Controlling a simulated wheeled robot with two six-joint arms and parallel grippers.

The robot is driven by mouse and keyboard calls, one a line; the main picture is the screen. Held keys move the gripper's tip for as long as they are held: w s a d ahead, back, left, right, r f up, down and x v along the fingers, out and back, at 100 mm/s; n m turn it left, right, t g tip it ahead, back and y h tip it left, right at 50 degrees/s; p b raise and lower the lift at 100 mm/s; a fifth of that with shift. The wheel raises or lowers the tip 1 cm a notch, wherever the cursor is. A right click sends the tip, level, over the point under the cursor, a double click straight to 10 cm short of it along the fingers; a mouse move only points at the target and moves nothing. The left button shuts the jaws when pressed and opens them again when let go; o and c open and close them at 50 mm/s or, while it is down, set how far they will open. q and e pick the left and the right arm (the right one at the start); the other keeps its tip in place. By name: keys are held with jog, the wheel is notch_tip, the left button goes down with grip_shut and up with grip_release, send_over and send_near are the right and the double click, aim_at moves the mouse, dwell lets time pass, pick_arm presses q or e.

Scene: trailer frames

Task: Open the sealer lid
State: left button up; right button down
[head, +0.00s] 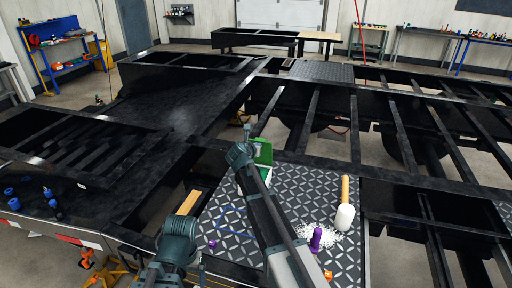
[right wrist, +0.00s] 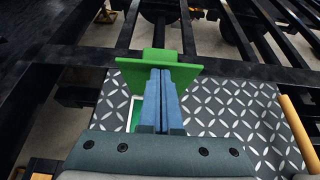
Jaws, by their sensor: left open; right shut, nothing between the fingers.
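The sealer is a small green box with a white-rimmed opening (right wrist: 136,115), partly hidden behind my right gripper in the right wrist view. Its green lid (right wrist: 140,75) is a flat plate with a tab, and it stands tilted up just beyond the fingertips. Green parts of the sealer (head: 264,153) also show in the head view beside my right arm. My right gripper (right wrist: 164,74) is shut and empty, its fingertips at the lid's near face; I cannot tell if they touch. My left gripper (head: 180,226) is low in the head view, open, away from the sealer; its fingers are hard to make out.
A patterned tread plate (head: 290,190) lies on the black trailer frame. On it are a mallet (head: 344,217), a purple item (head: 316,240) among white granules and a thin blue outline (head: 235,236). Open gaps lie between the beams at right.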

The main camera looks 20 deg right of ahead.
dwell(0.5)
jog(key=f+p+v, duration=0.1)
jog(key=p+v, duration=0.3)
jog(key=v, duration=0.9)
jog(key=shift+s, duration=0.25)
jog(key=shift+a+f, duration=0.1)
jog(key=shift+f, duration=0.05)
